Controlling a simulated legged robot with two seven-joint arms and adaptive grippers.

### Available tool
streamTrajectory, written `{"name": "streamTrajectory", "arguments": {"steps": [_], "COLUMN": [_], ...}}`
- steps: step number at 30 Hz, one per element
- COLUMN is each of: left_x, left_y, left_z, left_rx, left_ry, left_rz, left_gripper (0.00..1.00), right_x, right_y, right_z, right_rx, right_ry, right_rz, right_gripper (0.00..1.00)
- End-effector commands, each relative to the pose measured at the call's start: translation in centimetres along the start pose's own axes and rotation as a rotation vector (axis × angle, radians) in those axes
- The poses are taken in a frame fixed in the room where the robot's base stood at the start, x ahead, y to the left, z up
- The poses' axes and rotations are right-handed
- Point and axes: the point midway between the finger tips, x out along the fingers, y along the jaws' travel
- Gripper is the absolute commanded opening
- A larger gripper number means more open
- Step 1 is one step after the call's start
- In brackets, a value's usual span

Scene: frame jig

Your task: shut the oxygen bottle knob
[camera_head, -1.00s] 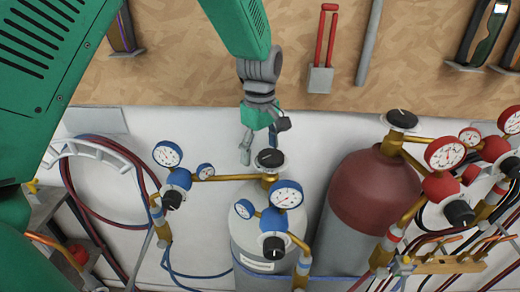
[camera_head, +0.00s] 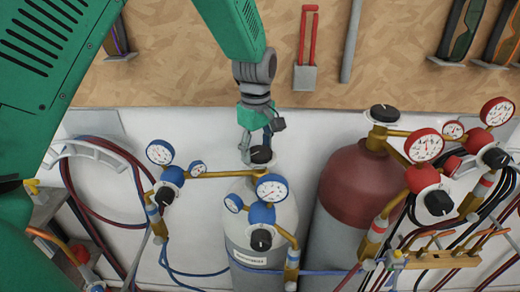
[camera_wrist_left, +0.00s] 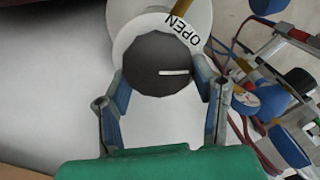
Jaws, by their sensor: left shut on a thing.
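The oxygen bottle (camera_head: 240,245) is the white-grey cylinder with blue regulators and blue-rimmed gauges (camera_head: 271,188). Its black knob (camera_head: 261,155) sits on top, at the fingertips of my left gripper (camera_head: 256,150). In the left wrist view the round knob (camera_wrist_left: 150,68) has a white line pointing right, and a white ring (camera_wrist_left: 124,32) around it reads "OPEN". The blue fingers of my left gripper (camera_wrist_left: 163,90) stand on both sides of the knob and are shut on it. My right gripper is in neither view.
A dark red and grey bottle (camera_head: 352,190) with red regulators stands right of the oxygen bottle. Hoses (camera_head: 95,215) hang on a white holder at left. A torch manifold (camera_head: 445,258) is at lower right. Tools hang on the wooden board (camera_head: 190,55) behind.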

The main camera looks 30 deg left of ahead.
Motion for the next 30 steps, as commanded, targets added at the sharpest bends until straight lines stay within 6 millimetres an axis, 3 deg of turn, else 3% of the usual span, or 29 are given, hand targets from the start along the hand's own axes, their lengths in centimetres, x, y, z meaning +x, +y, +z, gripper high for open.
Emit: {"name": "streamTrajectory", "arguments": {"steps": [17, 30], "left_x": [-0.4, -0.5], "left_y": [0.0, 0.0], "left_z": [1.3, 1.8], "left_rx": [0.068, 0.421], "left_ry": [0.009, 0.007], "left_rz": [-0.001, -0.004], "left_gripper": [0.23, 0.23], "right_x": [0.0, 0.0], "right_y": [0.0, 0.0], "right_z": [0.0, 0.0], "right_rx": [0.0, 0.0], "right_ry": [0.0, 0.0], "right_rz": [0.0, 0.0], "right_gripper": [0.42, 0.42]}}
